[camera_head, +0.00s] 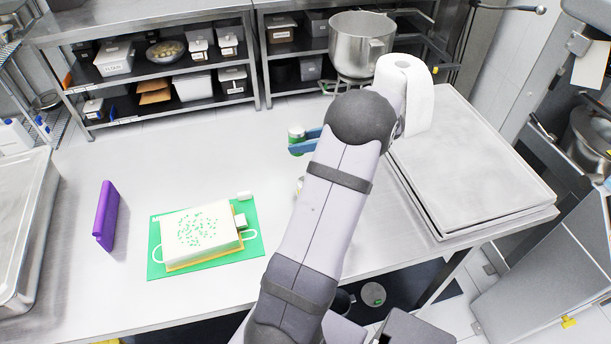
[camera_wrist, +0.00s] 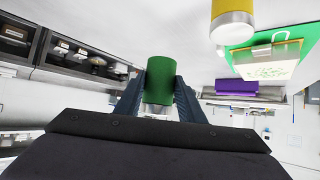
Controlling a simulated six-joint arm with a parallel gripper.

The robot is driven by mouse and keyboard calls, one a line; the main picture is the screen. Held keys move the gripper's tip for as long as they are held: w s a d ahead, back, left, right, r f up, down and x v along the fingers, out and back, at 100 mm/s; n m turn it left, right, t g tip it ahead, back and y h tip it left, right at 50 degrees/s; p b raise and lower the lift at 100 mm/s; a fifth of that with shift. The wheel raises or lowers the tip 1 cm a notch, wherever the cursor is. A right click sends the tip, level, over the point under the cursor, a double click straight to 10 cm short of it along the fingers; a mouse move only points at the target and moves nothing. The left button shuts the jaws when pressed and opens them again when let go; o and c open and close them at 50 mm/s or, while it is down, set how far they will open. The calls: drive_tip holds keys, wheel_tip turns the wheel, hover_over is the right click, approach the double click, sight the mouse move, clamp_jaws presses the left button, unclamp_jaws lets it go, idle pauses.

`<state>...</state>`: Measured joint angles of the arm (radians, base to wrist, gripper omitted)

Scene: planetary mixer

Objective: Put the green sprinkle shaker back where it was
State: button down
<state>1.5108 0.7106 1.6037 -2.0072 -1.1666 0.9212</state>
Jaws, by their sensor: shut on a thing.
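The green sprinkle shaker (camera_head: 296,135) is near the back of the steel table, just left of my dark round wrist. My gripper (camera_head: 303,146) has its blue fingers shut on it, one on each side. In the wrist view the shaker (camera_wrist: 160,80) sits between the two fingertips (camera_wrist: 160,92), green side showing. I cannot tell whether its base touches the table. A yellow shaker-like container with a pale end (camera_wrist: 232,32) shows in the wrist view, apart from my gripper.
A white cake with green sprinkles (camera_head: 200,228) lies on a green board (camera_head: 170,270). A purple upright block (camera_head: 105,215) stands to its left. A paper towel roll (camera_head: 404,95) and flat metal trays (camera_head: 470,160) are at the right.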

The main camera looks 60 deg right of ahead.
drive_tip(key=shift+s+d+f+m+g+h+p, duration=0.1)
drive_tip(key=shift+d+f+m+h+p, duration=0.35)
drive_tip(key=shift+f, duration=1.25)
drive_tip(key=shift+s+d+f+m+g+h+p, duration=0.15)
drive_tip(key=shift+d+f+m+h, duration=0.4)
drive_tip(key=shift+f, duration=1.2)
drive_tip(key=shift+w+d+f+m+g+h+p, duration=0.1)
drive_tip(key=shift+d+f+m+h+p, duration=0.35)
drive_tip(key=shift+f, duration=1.25)
drive_tip(key=shift+f, duration=0.2)
drive_tip(key=c, duration=1.2)
unclamp_jaws()
